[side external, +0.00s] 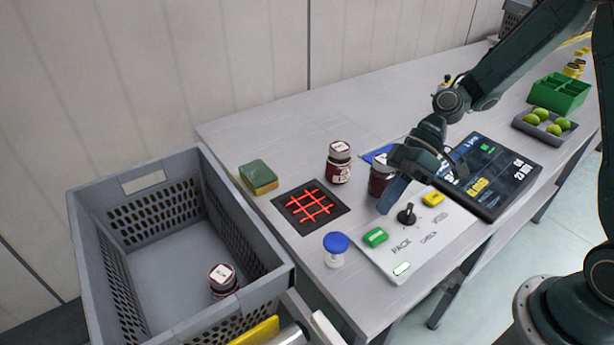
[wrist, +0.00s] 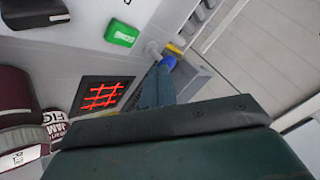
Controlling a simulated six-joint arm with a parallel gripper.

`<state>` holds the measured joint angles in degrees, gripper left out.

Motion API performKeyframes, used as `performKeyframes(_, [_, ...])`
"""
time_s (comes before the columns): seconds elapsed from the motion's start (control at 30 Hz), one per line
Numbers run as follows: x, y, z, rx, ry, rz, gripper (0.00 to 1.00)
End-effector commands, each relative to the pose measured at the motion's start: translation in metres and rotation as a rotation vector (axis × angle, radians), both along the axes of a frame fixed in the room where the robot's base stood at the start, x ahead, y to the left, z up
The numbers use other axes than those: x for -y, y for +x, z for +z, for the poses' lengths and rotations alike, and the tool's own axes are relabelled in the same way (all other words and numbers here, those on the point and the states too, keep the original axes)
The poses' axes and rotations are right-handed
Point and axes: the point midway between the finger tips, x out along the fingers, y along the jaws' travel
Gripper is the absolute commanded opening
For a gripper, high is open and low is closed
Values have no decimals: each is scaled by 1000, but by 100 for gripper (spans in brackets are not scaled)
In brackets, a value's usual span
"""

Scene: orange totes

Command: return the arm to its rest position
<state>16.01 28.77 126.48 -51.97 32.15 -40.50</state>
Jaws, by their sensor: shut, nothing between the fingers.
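My gripper (side external: 388,200) hangs above the grey table, pointing down near the white control panel (side external: 415,262). Its fingers are shut and hold nothing. In the wrist view the closed fingers (wrist: 157,85) reach up from the dark gripper body. Behind my gripper in the side view is a dark red jar (side external: 380,182), partly hidden. My arm reaches in from the upper right, bent above the table.
A grey crate (side external: 120,265) holds a jar (side external: 223,279).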

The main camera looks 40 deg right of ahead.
Motion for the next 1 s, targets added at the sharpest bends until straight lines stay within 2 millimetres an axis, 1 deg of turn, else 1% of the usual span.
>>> performKeyframes(0.63, [0,-1,2,1,-13,-3,0])
performKeyframes(0.87, [4,-6,17,4,-93,-32,0])
performKeyframes(1.0, [9,-14,32,9,-172,-70,0])
